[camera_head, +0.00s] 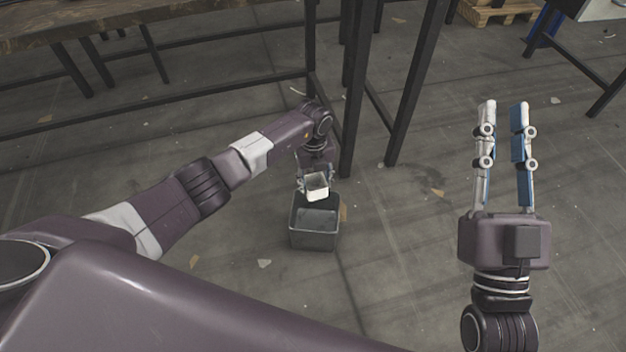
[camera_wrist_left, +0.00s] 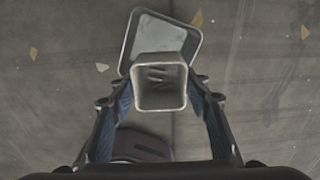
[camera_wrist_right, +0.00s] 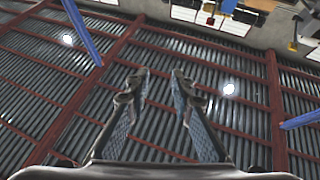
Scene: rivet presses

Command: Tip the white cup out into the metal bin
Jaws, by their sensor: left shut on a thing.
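The white cup (camera_head: 317,194) is square-mouthed and is held in my left gripper (camera_head: 315,182), just above the rear part of the metal bin. In the left wrist view, the cup (camera_wrist_left: 160,106) sits between the two blue-padded fingers, its open mouth facing the camera. A few small dark shapes show inside it; I cannot tell clearly what they are. The metal bin (camera_head: 314,241) is a grey open box on the floor; it also shows beyond the cup in the left wrist view (camera_wrist_left: 132,38). The bin's visible inside looks empty. My right gripper (camera_head: 506,104) is open and empty, pointing up.
A wooden-topped table (camera_head: 90,22) with dark metal legs stands behind the bin. A dark leg (camera_head: 352,130) rises close behind my left gripper. The floor between the bin and my right arm is clear apart from small scraps. A pallet (camera_head: 497,12) lies far back.

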